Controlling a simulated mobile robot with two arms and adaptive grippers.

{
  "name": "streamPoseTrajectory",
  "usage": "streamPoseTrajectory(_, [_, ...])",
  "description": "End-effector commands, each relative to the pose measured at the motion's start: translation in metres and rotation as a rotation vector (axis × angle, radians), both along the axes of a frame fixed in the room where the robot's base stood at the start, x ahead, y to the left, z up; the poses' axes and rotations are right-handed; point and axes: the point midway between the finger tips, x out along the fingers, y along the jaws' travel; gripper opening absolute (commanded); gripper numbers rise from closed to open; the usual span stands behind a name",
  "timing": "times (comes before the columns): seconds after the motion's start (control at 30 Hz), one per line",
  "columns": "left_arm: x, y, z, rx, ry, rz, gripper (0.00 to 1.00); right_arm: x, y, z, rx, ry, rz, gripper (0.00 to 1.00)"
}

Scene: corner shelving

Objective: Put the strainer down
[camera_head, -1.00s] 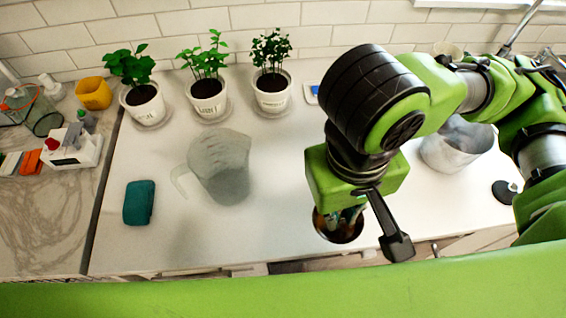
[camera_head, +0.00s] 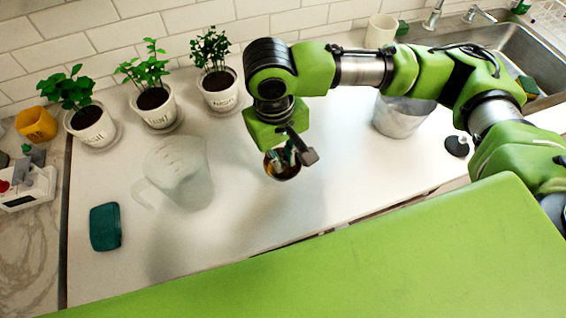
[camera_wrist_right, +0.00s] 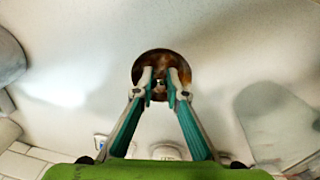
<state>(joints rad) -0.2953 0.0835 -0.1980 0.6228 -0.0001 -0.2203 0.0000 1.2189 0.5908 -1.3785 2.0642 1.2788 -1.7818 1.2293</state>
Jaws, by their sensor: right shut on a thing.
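My right gripper (camera_head: 284,157) points down over the white counter. In the right wrist view its two green and grey fingers (camera_wrist_right: 160,92) are closed on the strainer (camera_wrist_right: 163,60), a small round copper-brown thing. In the head view the strainer (camera_head: 284,177) shows just below the fingers, partly hidden by them. I cannot tell whether its underside touches the counter or hangs a little above it. My left gripper is not in view.
A clear jug (camera_head: 182,175) stands left of the strainer, with a teal cloth or sponge (camera_head: 105,227) beyond it. A metal pot (camera_head: 398,118) is to the right. Potted plants (camera_head: 157,107) line the back wall. The counter (camera_head: 235,215) in front is clear.

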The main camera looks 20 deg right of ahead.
Motion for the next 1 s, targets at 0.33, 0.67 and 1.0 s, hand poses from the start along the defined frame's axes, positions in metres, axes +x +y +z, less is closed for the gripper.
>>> streamPoseTrajectory(0.33, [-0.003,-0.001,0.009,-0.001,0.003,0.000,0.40,-0.001,0.000,-0.030,0.000,0.001,0.002,0.00])
streamPoseTrajectory(0.67, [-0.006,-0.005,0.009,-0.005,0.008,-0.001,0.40,-0.001,0.000,-0.032,0.000,0.000,0.001,0.30])
streamPoseTrajectory(1.0, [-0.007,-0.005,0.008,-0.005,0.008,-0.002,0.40,-0.001,0.000,-0.031,0.000,0.000,0.001,0.30])
